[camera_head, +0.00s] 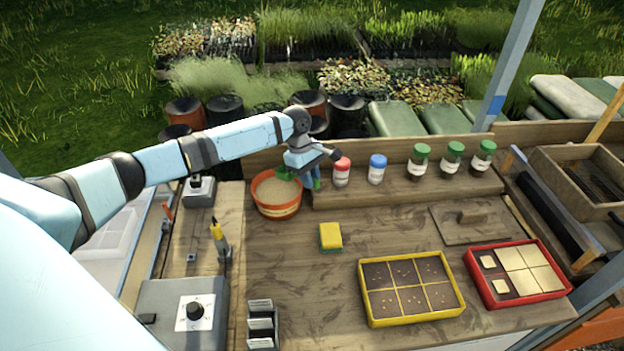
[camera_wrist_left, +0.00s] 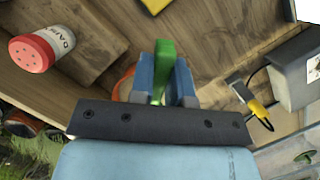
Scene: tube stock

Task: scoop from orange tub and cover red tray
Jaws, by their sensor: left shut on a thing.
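The orange tub (camera_head: 278,210) stands at the back left of the bench and holds pale tan grainy material. My left gripper (camera_head: 308,176) is at the tub's right rim, shut on a green handle (camera_wrist_left: 162,68), which looks like the scoop's. A green part also shows at the tub's back rim (camera_head: 285,173); the scoop's end is hidden in the wrist view. The red tray (camera_head: 555,292) lies at the right. Its middle and right cells look covered in pale material; its two left cells are dark with a small pale square each. My right gripper is out of view.
Red-capped (camera_head: 341,172), blue-capped (camera_head: 377,170) and several green-capped jars stand on the back shelf. A yellow tray (camera_head: 372,321) with dark cells lies left of the red tray. A yellow sponge (camera_head: 330,236) sits mid-bench. A wooden board with a handle (camera_head: 468,222) lies behind the trays.

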